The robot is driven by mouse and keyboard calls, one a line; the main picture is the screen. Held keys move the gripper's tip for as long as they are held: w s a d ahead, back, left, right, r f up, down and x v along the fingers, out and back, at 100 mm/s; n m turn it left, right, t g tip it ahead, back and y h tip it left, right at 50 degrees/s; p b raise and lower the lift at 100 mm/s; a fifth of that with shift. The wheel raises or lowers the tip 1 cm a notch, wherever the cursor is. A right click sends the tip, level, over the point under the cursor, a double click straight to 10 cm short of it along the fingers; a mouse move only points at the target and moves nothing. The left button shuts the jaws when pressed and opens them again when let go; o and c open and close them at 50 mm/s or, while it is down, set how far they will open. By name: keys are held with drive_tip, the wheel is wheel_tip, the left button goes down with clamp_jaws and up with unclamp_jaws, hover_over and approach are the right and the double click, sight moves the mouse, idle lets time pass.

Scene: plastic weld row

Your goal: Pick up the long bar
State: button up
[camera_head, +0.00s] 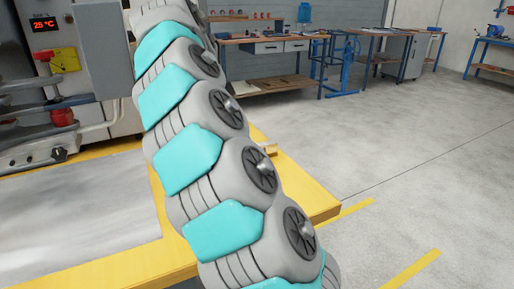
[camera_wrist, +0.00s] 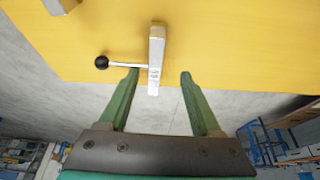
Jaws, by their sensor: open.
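In the wrist view a long pale metal bar (camera_wrist: 156,45) stands out over the edge of a yellow table (camera_wrist: 230,40). A thin rod with a black ball knob (camera_wrist: 101,62) reaches left from it. My gripper (camera_wrist: 158,74) is open, its two green fingers pointing at the table edge. The bar's near end shows between the fingertips, with a gap on each side; the left fingertip is close to the thin rod. I cannot tell the depth between fingers and bar. In the head view my arm covers most of this spot, and the gripper is hidden.
In the head view a machine with a red display (camera_head: 44,24) stands at the left, by a grey metal plate (camera_head: 80,205) on the yellow table (camera_head: 310,190). Workbenches (camera_head: 270,45) line the back. The grey floor at the right is clear. Another metal piece (camera_wrist: 58,5) shows in the wrist view.

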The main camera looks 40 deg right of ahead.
drive_tip(key=shift+s+x, duration=0.2)
drive_tip(key=shift+x, duration=1.75)
drive_tip(key=shift+s+x, duration=0.2)
drive_tip(key=shift+x, duration=1.75)
drive_tip(key=shift+d, duration=0.1)
drive_tip(key=shift+r, duration=0.1)
clamp_jaws()
